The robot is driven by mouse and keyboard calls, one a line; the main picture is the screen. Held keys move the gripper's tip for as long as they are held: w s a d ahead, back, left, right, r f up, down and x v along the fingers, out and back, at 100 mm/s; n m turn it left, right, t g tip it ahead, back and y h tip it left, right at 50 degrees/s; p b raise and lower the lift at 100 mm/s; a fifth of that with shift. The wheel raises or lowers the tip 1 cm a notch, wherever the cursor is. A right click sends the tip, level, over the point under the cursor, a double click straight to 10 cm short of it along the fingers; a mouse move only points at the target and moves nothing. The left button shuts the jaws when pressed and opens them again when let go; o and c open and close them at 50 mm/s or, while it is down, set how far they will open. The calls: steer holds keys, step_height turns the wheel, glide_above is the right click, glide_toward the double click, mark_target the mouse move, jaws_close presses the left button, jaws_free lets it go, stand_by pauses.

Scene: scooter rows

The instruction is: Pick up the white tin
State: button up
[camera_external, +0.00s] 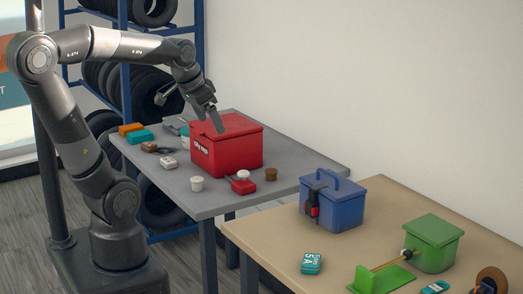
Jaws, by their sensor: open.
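A small white tin (197,184) stands upright near the front edge of the grey table (215,204), in front of and left of the red box. My gripper (211,122) is open above and behind the tin, close over the red box's left top edge in the picture. Its fingers point down, with nothing visible between them. Whether a fingertip touches the box is hard to tell.
A red lidded box (228,151) fills the grey table's middle. A small red item (242,186), a white knob-like piece (243,174) and a brown piece (270,174) lie to its front right. Orange (131,129) and teal (139,137) boxes sit at left. A blue case (333,205) stands on the tan table.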

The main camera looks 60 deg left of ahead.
steer(key=w+a+f, duration=0.2)
steer(key=w+a, duration=0.5)
steer(key=a, duration=0.4)
glide_toward(168, 160)
steer(key=f, duration=0.1)
steer(key=w+f, duration=0.1)
steer(key=f, duration=0.1)
steer(key=shift+w+f+n+g, duration=0.3)
steer(key=shift+w, duration=0.1)
steer(key=shift+a+x, duration=0.1)
steer(key=shift+x, duration=1.2)
steer(key=shift+a+x, duration=0.15)
steer(key=shift+x, duration=1.15)
steer(key=shift+w+r, duration=0.1)
steer(key=shift+c, duration=0.4)
steer(key=c, duration=1)
